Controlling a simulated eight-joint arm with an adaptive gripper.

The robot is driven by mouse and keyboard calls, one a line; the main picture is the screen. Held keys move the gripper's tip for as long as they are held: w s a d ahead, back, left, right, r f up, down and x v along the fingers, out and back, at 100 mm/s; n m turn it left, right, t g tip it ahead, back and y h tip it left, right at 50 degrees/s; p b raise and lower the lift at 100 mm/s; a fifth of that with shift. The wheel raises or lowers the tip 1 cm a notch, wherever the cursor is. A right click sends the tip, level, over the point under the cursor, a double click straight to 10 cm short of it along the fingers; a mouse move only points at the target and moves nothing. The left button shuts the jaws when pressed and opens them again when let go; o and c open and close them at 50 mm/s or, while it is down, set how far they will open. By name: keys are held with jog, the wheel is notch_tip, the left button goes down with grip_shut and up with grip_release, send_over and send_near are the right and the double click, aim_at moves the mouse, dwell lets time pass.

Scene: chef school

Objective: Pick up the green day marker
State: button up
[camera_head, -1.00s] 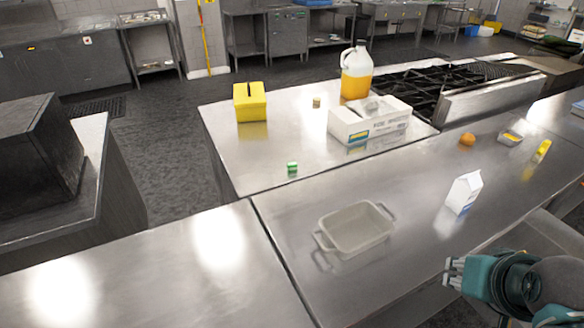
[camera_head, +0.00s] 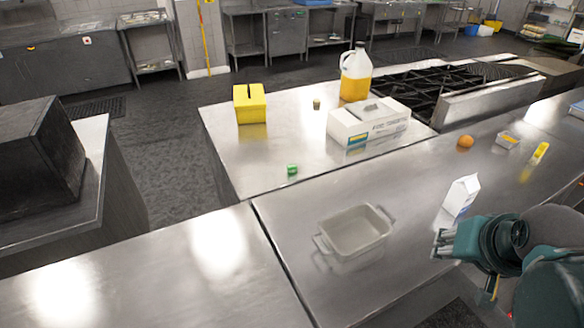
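A small green object (camera_head: 292,169), which looks like the green day marker, sits on the steel counter near the front edge of the far section. My gripper (camera_head: 438,244) is at the lower right, beside the milk carton and to the right of the grey baking dish. It is well apart from the green marker. Its fingers are small in view and point left, and I cannot tell whether they are open or shut. I see nothing held in it.
A grey baking dish (camera_head: 355,232) and a milk carton (camera_head: 461,196) stand on the near counter. A white box (camera_head: 369,122), a yellow box (camera_head: 250,104), a jug (camera_head: 355,74) and a small brownish item (camera_head: 316,104) stand farther back. An orange (camera_head: 465,141) lies right.

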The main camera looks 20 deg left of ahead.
jog(key=w+a+r+m+g+p, duration=0.1)
jog(key=w+a+r+p, duration=0.1)
jog(key=w+a+r, duration=0.3)
jog(key=w+a+r+m+g+p, duration=0.1)
jog(key=w+a+r+p, duration=0.2)
jog(key=w, duration=0.4)
jog(key=m+g+p, duration=0.4)
jog(key=m+p, duration=0.4)
jog(key=p, duration=0.6)
send_over(289, 167)
jog(key=d, duration=0.1)
notch_tip(289, 167, down, 12)
jog(key=shift+r, duration=0.15)
jog(key=shift+a+f+g, duration=0.3)
jog(key=shift+a+f, duration=0.15)
jog(key=shift+a, duration=0.05)
jog(key=shift+f, duration=1.3)
